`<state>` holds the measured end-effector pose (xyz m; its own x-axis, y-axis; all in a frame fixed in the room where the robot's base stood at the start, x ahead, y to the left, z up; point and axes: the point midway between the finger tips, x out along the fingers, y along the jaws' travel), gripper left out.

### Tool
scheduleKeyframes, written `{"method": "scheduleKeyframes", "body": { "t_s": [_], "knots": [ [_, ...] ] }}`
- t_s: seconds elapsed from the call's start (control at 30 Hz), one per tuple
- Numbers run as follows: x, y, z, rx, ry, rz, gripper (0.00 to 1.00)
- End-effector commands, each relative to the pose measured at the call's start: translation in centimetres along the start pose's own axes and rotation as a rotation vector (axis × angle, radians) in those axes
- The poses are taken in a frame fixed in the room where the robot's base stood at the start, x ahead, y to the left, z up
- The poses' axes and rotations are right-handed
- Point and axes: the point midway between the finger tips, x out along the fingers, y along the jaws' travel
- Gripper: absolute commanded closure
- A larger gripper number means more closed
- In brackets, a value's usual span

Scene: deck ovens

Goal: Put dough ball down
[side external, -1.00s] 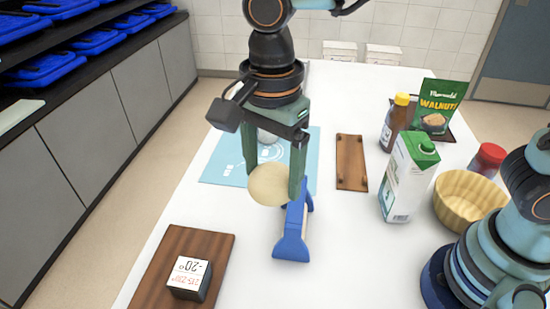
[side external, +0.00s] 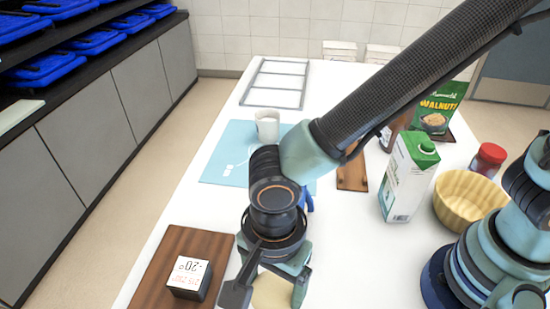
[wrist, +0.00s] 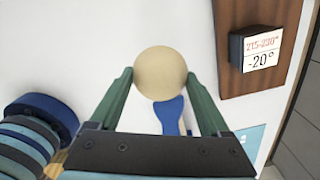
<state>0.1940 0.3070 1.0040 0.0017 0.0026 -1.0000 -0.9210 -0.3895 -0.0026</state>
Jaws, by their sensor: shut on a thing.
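The pale, round dough ball (side external: 272,292) is at the bottom of the side view, partly hidden by my wrist. In the wrist view the dough ball (wrist: 160,72) sits between the two green fingertips. My gripper (wrist: 161,80) is shut on it; it also shows from above in the side view (side external: 274,287). The white table lies below the ball. I cannot tell whether the ball touches the table.
A blue tool (wrist: 170,114) lies beyond the ball, mostly hidden in the side view. A wooden board (side external: 200,247) with a temperature block (side external: 189,279) is at the left. A carton (side external: 408,176), bowl (side external: 468,199) and white mug (side external: 267,125) stand around.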

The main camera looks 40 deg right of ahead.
Motion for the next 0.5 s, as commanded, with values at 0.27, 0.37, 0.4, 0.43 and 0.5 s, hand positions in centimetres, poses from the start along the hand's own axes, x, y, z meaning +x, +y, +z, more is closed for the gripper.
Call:
{"method": "scheduleKeyframes", "body": {
  "t_s": [0.27, 0.37, 0.4, 0.43, 0.5],
  "knots": [
    [3.9, 0.0, 0.0, 0.000, 0.000, 0.001, 0.73],
    [4.6, 0.0, -0.1, 0.000, 0.002, 0.002, 0.73],
    [5.2, 0.1, -0.1, 0.000, 0.002, 0.002, 0.73],
    [5.6, 0.1, -0.1, 0.000, 0.002, 0.003, 0.73],
    [6.5, 0.1, -0.1, 0.000, 0.002, 0.003, 0.73]
  ]
}}
